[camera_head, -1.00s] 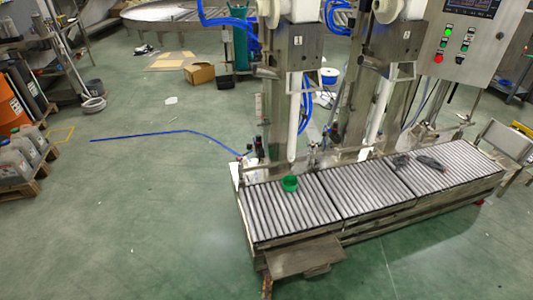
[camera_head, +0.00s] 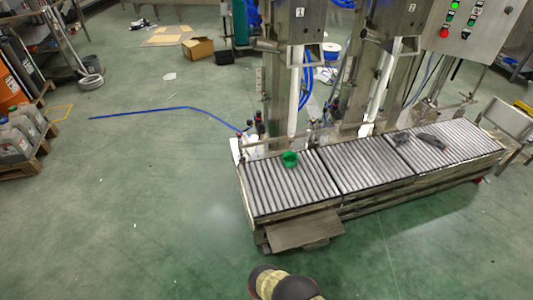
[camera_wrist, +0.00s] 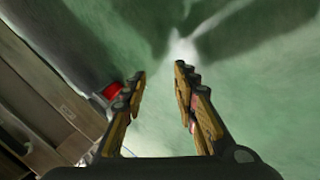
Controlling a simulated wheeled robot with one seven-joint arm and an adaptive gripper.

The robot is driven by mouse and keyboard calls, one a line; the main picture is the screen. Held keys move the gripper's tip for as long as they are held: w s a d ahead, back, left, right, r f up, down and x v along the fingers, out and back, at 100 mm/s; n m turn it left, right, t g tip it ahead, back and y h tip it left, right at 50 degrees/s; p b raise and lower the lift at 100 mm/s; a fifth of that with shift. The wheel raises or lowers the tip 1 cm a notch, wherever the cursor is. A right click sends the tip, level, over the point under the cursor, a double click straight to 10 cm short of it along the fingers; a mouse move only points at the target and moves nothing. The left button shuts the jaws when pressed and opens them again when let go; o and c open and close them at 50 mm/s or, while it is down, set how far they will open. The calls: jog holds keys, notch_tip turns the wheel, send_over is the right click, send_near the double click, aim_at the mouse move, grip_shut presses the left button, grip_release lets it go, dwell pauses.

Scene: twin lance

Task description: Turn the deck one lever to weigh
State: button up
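Deck one is the left roller section (camera_head: 270,195) of the conveyor, under the column marked 1 (camera_head: 299,13). I cannot clearly pick out the deck one lever; small dark fittings (camera_head: 259,122) sit behind the deck's left end, where the blue hose arrives. My gripper (camera_wrist: 160,78) is open and empty in the wrist view, pointing at green floor. In the head view only a rounded part of my arm shows at the bottom edge.
A metal step plate (camera_head: 303,231) juts from the deck's front. A red round part (camera_wrist: 112,91) on a grey base lies left of my fingers, beside a brown-grey frame (camera_wrist: 45,95). A blue hose (camera_head: 160,109) lies on the floor. Open floor spreads left and front.

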jog(key=w+a+r+m+g+p, duration=0.1)
jog(key=a+r+m+g, duration=0.25)
jog(key=r, duration=1.15)
jog(key=a+r+m+g+p, duration=0.1)
jog(key=a+r+m+g, duration=0.3)
jog(key=r, duration=1.2)
jog(key=s+d+r+g, duration=0.1)
jog(key=d+r, duration=0.3)
jog(key=r, duration=1)
jog(key=s+d+r+g, duration=0.1)
jog(key=d+r+g, duration=0.15)
jog(key=r, duration=1.05)
jog(key=s+d+r+m+t+p, duration=0.1)
jog(key=s+d+r+t, duration=0.2)
jog(key=r, duration=1.2)
jog(key=s+d+r+m+t+p, duration=0.2)
jog(key=s+d+r, duration=0.6)
jog(key=r, duration=0.6)
jog(key=s+d+r+m+t+p, duration=0.1)
jog(key=s+d+r, duration=0.5)
jog(key=r, duration=0.9)
jog(key=d+t+p, duration=0.1)
jog(key=d+t, duration=0.1)
jog(key=shift+s+d+r+t, duration=0.2)
jog(key=shift+d+r+t, duration=0.1)
jog(key=shift+d+r, duration=0.1)
